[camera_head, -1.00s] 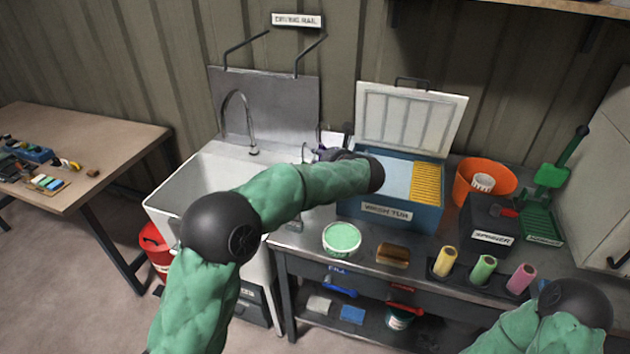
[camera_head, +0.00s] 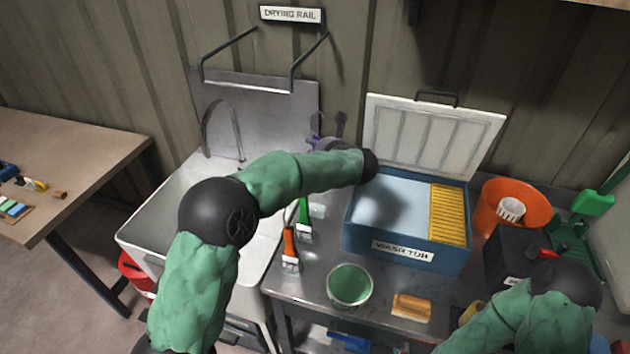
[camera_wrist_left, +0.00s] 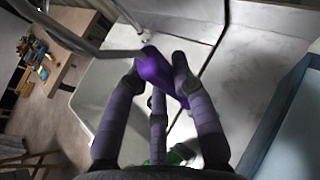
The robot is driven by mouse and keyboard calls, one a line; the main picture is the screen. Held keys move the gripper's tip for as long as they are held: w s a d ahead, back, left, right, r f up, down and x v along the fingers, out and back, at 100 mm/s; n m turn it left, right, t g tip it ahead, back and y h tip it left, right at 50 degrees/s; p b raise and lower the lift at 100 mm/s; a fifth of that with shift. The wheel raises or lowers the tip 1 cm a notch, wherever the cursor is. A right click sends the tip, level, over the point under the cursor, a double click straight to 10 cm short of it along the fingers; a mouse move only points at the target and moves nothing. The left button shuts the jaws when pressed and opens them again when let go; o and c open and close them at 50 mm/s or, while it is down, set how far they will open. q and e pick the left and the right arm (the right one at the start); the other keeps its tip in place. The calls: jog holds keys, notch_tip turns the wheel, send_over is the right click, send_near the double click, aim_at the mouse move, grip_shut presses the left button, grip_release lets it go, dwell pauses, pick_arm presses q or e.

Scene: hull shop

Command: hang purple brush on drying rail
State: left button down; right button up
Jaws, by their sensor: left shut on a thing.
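My left gripper (camera_head: 326,143) is shut on the purple brush (camera_wrist_left: 160,72). In the left wrist view its fingers (camera_wrist_left: 160,90) close around the purple handle. My right gripper is out of view.
A sink (camera_head: 150,225) with a tall tap (camera_head: 240,138) stands below the rail. The open wash tub (camera_head: 400,252) is right of the gripper. A metal tube (camera_wrist_left: 75,40) crosses the wrist view's upper left.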

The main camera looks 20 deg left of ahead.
pick_arm(q)
notch_tip(320, 180, down, 8)
jog(key=shift+r+b, duration=0.1)
jog(key=shift+b, duration=0.75)
jog(key=shift+r, duration=0.1)
jog(key=shift+f, duration=0.45)
jog(key=c, duration=1.1)
grip_release()
jog(key=shift+o, duration=0.2)
